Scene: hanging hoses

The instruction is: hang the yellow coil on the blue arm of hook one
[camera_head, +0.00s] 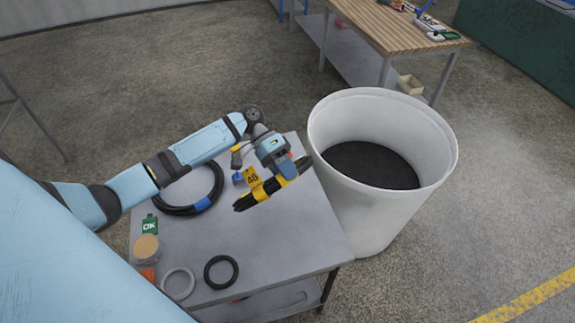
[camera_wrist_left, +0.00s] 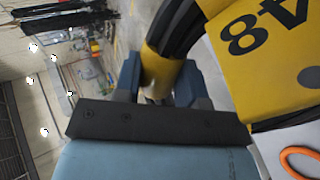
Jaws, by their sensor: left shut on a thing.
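The yellow coil (camera_head: 262,190) is a black hose bundle with yellow bands and a yellow tag reading what looks like 48. It is seen nearly edge-on, above the right part of the grey table. My left gripper (camera_head: 285,169) is shut on it at a yellow band near its right end. In the left wrist view the yellow band of the coil (camera_wrist_left: 160,68) sits between the fingers of my left gripper (camera_wrist_left: 158,88), and the tag fills the upper right. Hook one and its blue arm cannot be made out in either view. My right gripper is not in view.
The grey table (camera_head: 262,240) bears a black coil with blue tape (camera_head: 180,209), a grey ring (camera_head: 178,284), a black ring (camera_head: 234,262), a jar (camera_head: 147,249) and a green OK card (camera_head: 150,224). A large white bin (camera_head: 345,215) stands right of it. A wooden-topped bench (camera_head: 395,30) is behind.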

